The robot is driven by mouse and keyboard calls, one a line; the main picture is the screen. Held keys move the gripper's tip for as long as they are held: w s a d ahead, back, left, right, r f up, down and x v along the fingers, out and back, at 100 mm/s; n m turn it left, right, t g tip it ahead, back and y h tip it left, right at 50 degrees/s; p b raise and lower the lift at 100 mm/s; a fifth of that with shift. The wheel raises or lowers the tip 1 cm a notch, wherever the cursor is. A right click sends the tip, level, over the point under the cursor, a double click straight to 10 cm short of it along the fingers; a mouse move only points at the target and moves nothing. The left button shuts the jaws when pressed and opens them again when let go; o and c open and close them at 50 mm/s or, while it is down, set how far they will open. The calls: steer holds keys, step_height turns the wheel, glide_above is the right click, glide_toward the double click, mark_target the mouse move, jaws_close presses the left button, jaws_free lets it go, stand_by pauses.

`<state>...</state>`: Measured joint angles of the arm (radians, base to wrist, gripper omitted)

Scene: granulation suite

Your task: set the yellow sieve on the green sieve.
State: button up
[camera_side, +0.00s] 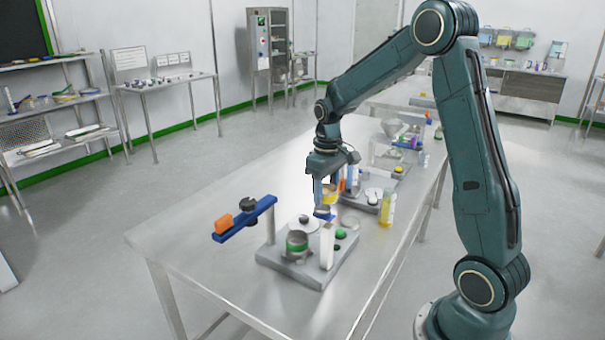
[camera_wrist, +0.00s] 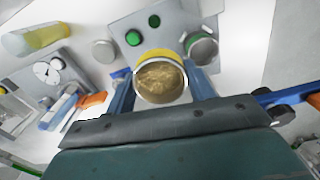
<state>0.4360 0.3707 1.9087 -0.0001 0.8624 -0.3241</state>
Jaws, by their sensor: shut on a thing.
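The yellow sieve (camera_wrist: 172,54) is between my gripper's blue fingers (camera_wrist: 160,88) in the wrist view, with tan granules showing inside it. My gripper (camera_side: 325,209) is shut on it. In the side view the yellow sieve (camera_side: 330,194) is partly hidden by the fingers and is held above the grey base plate. The green sieve (camera_side: 297,246), a metal ring with a green band, stands on the plate, lower and to the left of my gripper. It also shows in the wrist view (camera_wrist: 203,49), just up and right of the yellow sieve, partly overlapped by it.
The grey base plate (camera_side: 280,263) carries green knobs (camera_side: 340,234) and a white upright (camera_side: 327,250). A blue arm (camera_side: 245,220) with an orange block sticks out to the left. The table's front left is clear.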

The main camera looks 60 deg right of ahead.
steer(key=w+a+f+n, duration=0.1)
steer(key=w+a+n, duration=0.1)
steer(key=a, duration=0.5)
steer(key=shift+w+a+f, duration=0.2)
steer(key=shift+w+a, duration=0.15)
steer(key=shift+w, duration=0.5)
steer(key=shift+f, duration=0.2)
glide_above(297, 241)
steer(key=a, duration=0.1)
steer(key=shift+s+a+f, duration=0.1)
steer(key=shift+s+f, duration=0.1)
steer(key=shift+f, duration=0.95)
steer(key=shift+s+f, duration=0.2)
steer(key=shift+f, duration=0.95)
steer(key=shift+f, duration=0.9)
stand_by(0.4)
steer(key=o, duration=1.4)
steer(key=shift+r, duration=0.2)
